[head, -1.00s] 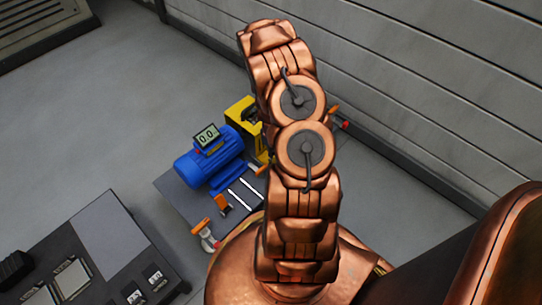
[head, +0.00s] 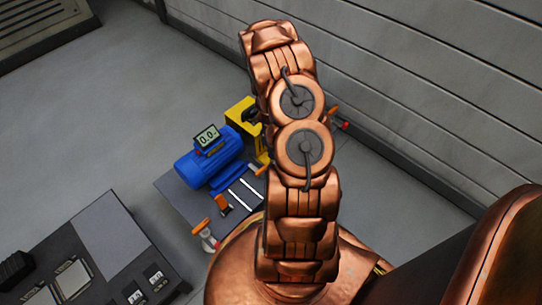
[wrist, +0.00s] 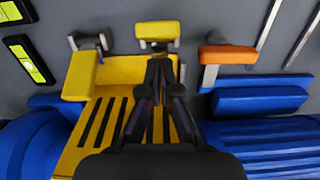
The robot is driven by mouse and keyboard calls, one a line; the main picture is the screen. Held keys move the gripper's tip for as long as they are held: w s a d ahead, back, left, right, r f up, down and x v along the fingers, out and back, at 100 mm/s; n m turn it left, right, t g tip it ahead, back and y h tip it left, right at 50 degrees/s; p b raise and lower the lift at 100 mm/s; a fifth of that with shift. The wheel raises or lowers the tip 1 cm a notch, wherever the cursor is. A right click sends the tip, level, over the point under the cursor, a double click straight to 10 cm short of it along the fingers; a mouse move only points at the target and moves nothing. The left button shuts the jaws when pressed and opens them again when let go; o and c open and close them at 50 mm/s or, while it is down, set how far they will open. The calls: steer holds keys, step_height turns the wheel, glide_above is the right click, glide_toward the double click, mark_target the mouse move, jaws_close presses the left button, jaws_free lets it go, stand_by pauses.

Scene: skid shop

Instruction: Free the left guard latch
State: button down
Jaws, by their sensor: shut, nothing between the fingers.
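The yellow slotted guard (wrist: 92,130) lies under my gripper in the wrist view; part of it shows in the head view (head: 241,112) beside the blue motor (head: 208,163). My gripper (wrist: 160,66) is shut and empty over the guard. Its tips point at a yellow-topped piece on a grey mount (wrist: 158,31), just beyond them; I cannot tell whether they touch. A grey fitting (wrist: 90,41) stands to its left by a yellow block. An orange handle on a grey bracket (wrist: 228,55) is to the right. Which piece is the left guard latch is not clear. In the head view my arm hides the gripper.
A grey skid plate (head: 178,193) carries the motor, a display reading 0.0 (head: 206,136) and orange-handled clamps (head: 201,228). A dark bench (head: 75,245) is at the lower left. A panelled wall (head: 430,100) is on the right. Floor is clear at left.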

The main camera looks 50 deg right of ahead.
steer(key=shift+w+r, duration=0.1)
steer(key=shift+w, duration=0.05)
step_height(320, 180, up, 7)
steer(key=p, duration=0.2)
steer(key=shift+p, duration=0.3)
stand_by(0.7)
steer(key=a+r+p, duration=0.6)
steer(key=r, duration=0.7)
steer(key=a+r+y+p, duration=0.1)
steer(key=a+r+p, duration=0.45)
steer(key=r, duration=0.75)
steer(key=a+r+p, duration=0.5)
steer(key=a+r, duration=0.1)
steer(key=r, duration=0.7)
steer(key=s+a+r+p, duration=0.5)
steer(key=s+r+p, duration=0.1)
steer(key=r, duration=0.5)
steer(key=s+a+r+g+p, duration=0.1)
steer(key=s+a+r+p, duration=0.3)
steer(key=r, duration=0.6)
steer(key=s+a+r+h+p, duration=0.1)
steer(key=s+a+r+p, duration=0.4)
steer(key=s+r+p, duration=0.4)
step_height(320, 180, up, 3)
steer(key=shift+s+a+f+g, duration=0.2)
steer(key=shift+s+a+g, duration=0.2)
steer(key=shift+s, duration=0.35)
